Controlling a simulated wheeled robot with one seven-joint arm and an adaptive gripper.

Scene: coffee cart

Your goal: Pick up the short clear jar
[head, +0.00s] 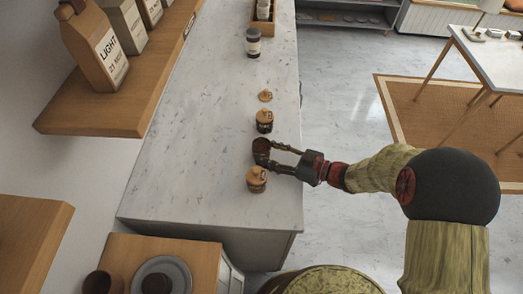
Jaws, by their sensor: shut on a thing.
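A short jar (261,146) without a lid, dark brown inside, is at the tips of my gripper (266,153) over the marble counter. My gripper reaches in from the right and its fingers are closed on this jar, partly covering it. From this high view I cannot tell whether the jar touches the counter or hangs just above it. Its wall looks dark, so its clearness is hard to make out.
A jar with a tan lid (256,182) stands close in front of the gripper, another lidded jar (264,124) just behind. A loose tan lid (265,96) lies farther back, then a taller jar (253,45). The counter (200,150) is clear to the left.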

